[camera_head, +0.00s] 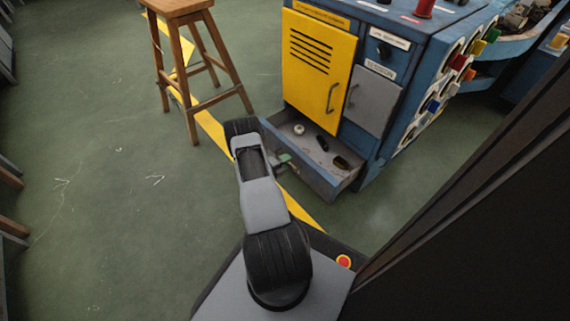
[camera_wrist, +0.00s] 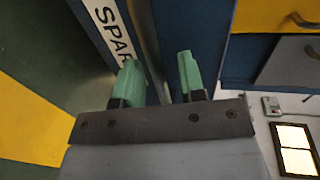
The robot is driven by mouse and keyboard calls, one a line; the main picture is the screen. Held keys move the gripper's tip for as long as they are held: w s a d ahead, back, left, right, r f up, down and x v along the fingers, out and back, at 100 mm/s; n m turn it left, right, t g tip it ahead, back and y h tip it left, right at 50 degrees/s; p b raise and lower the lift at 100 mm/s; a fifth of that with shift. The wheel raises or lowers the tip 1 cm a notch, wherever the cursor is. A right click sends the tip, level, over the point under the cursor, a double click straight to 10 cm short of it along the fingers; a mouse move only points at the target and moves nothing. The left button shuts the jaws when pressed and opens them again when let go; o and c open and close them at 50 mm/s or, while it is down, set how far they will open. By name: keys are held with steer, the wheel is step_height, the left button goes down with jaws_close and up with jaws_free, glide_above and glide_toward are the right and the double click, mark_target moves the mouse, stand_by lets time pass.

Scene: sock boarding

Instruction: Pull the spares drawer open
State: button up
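The spares drawer (camera_head: 315,180) is the grey-blue drawer at the bottom of the blue cabinet. It stands pulled out, with several small parts inside. Its front carries a white label (camera_wrist: 108,28) reading "SPAR", partly hidden by a finger in the wrist view. My gripper (camera_head: 286,164) is at the drawer's front, near its left part; my arm hides some of it. In the wrist view, the green fingertips of my gripper (camera_wrist: 160,75) are apart. A grey strip passes between them; I cannot tell whether it is the handle or the drawer's edge, or whether either finger touches it.
Above the drawer are a yellow door (camera_head: 318,65) and a grey door (camera_head: 371,101), both shut. A wooden stool (camera_head: 190,50) stands left of the cabinet. A yellow floor stripe (camera_head: 212,127) runs past the drawer. The green floor (camera_head: 90,130) at left is mostly clear.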

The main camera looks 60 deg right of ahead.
steer(key=shift+d, duration=0.1)
jaws_close()
stand_by(0.4)
